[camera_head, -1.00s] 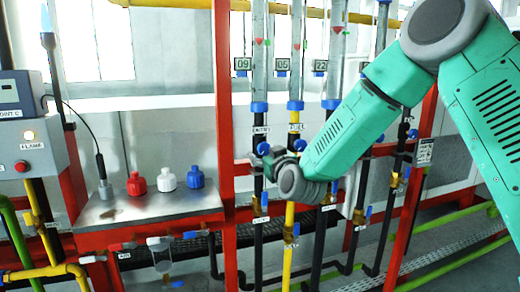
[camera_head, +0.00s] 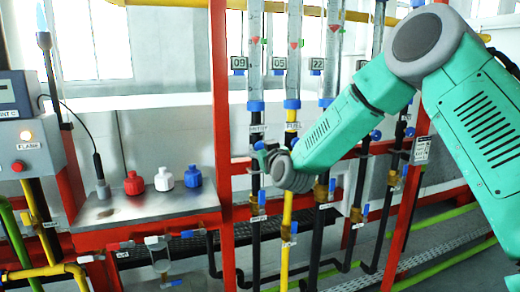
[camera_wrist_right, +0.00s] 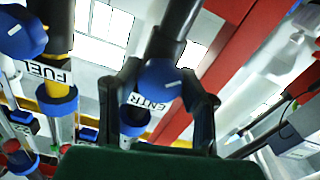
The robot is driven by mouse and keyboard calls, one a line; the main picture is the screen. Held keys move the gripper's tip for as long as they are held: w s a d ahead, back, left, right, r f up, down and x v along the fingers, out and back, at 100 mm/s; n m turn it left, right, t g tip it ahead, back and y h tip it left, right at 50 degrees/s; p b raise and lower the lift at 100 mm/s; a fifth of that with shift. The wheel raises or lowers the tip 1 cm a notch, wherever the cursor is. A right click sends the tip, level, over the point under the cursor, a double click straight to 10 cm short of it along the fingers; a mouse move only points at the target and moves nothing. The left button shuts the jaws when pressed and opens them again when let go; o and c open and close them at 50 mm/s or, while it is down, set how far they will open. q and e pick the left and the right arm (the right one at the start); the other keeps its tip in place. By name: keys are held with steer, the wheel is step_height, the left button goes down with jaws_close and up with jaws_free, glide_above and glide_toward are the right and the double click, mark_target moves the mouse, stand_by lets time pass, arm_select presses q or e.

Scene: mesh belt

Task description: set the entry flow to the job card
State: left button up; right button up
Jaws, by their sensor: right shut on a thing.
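The entry flow tube (camera_head: 255,85) stands leftmost of the meter tubes, above a label reading ENTRY. A small display (camera_head: 237,64) beside it reads 09. Its blue knob (camera_wrist_right: 157,80) is between the fingers of my right gripper (camera_wrist_right: 168,100) in the wrist view, by the ENTRY label (camera_wrist_right: 150,106). My right gripper is shut on this knob; in the head view the gripper (camera_head: 266,156) partly hides it. A small card (camera_head: 421,149) hangs on the right red post; its print is too small to read. My left gripper is not in view.
The FUEL tube (camera_head: 293,80) stands close right of the entry tube, its display reading 05; another display reads 22. Red, white and blue capped bottles (camera_head: 164,180) stand on a metal shelf at left. A red post (camera_head: 219,110) rises just left of the gripper.

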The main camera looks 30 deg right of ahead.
steer(key=shift+d, duration=0.1)
steer(key=shift+m+b, duration=0.5)
steer(key=shift+m, duration=0.5)
steer(key=m+b, duration=0.1)
steer(key=m, duration=0.2)
steer(key=shift+f, duration=0.1)
steer(key=shift+m+b, duration=0.8)
steer(key=shift+m, duration=1)
steer(key=o, duration=1.2)
steer(key=shift+w, duration=0.1)
steer(key=shift+w+d+f, duration=0.1)
